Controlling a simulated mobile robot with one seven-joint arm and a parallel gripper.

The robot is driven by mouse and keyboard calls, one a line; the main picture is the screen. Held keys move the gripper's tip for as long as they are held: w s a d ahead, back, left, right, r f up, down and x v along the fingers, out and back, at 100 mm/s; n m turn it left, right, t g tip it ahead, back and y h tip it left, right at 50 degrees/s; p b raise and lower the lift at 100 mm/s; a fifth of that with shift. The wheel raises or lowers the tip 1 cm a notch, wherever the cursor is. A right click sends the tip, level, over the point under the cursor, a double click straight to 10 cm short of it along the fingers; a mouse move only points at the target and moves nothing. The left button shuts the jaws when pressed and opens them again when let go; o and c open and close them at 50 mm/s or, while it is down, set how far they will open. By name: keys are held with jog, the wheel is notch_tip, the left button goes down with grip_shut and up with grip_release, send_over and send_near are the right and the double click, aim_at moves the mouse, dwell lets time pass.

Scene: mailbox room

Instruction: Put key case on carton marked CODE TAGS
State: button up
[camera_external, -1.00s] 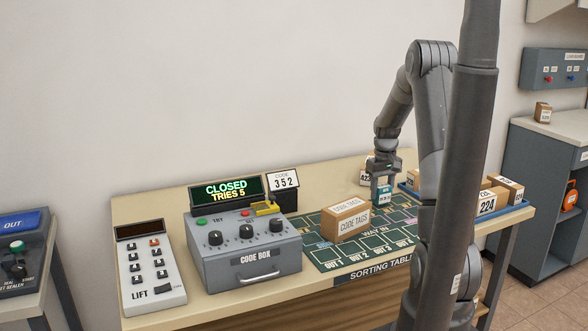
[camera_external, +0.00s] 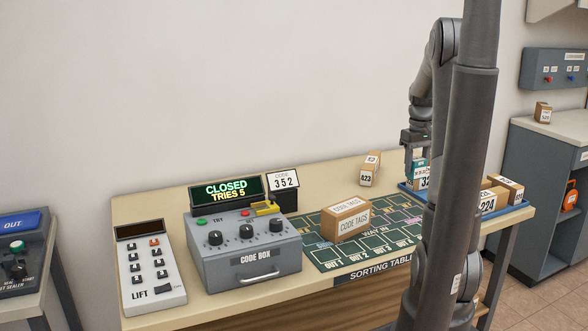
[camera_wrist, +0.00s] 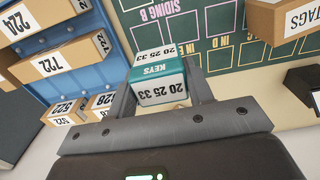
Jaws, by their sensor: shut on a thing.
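The key case, a small teal and white box marked KEYS (camera_wrist: 161,84), is between the fingers of my gripper (camera_wrist: 158,98) in the wrist view. In the external view my gripper (camera_external: 415,160) is shut on it above the left part of the blue tray. A teal bit of the key case (camera_external: 421,163) shows there. The brown carton marked CODE TAGS (camera_external: 345,220) lies on the sorting mat, left of and nearer than my gripper. Its corner shows at the top right of the wrist view (camera_wrist: 292,20).
The blue tray (camera_external: 520,209) holds several numbered cartons; my arm hides part of it. Carton 423 (camera_external: 367,170) stands at the table's back. The code box (camera_external: 243,250) is left of the mat (camera_external: 325,260).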

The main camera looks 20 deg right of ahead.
jog(key=s+a+r, duration=0.3)
jog(key=a+r, duration=0.1)
jog(key=a, duration=0.4)
send_over(347, 205)
notch_tip(347, 205, down, 4)
jog(key=shift+r, duration=0.1)
jog(key=shift+f, duration=2)
jog(key=shift+f, duration=0.1)
jog(key=o, duration=1)
jog(key=shift+o, duration=0.2)
